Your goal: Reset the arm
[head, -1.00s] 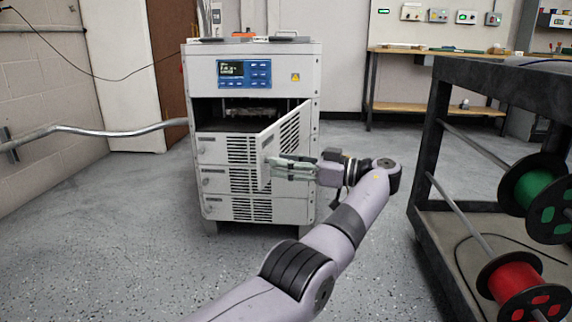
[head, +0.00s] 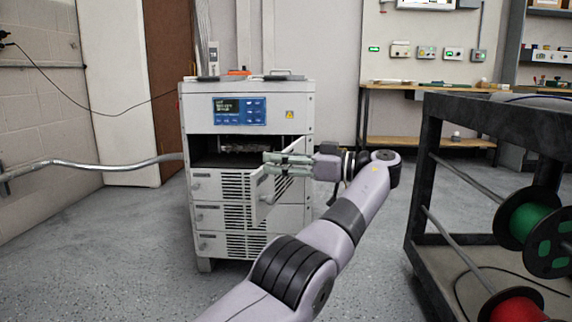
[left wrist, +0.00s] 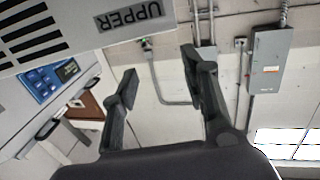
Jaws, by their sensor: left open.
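My left gripper (head: 272,163) is in front of the grey cabinet (head: 300,112), at the top of its partly swung-out upper door (head: 264,200). Its fingers overlap the door's upper edge in the head view; I cannot tell whether they touch it. In the left wrist view the left gripper (left wrist: 158,62) has its two dark fingers spread apart with nothing between them. A panel marked UPPER (left wrist: 133,14) shows at the top left there, beside the fingers. My right gripper is not in view.
A dark cart (head: 424,180) with green (head: 530,220) and red (head: 515,308) spools stands at the right. A grey conduit (head: 90,165) runs into the cabinet from the left. A workbench (head: 420,88) is at the back. Floor between cabinet and cart is clear.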

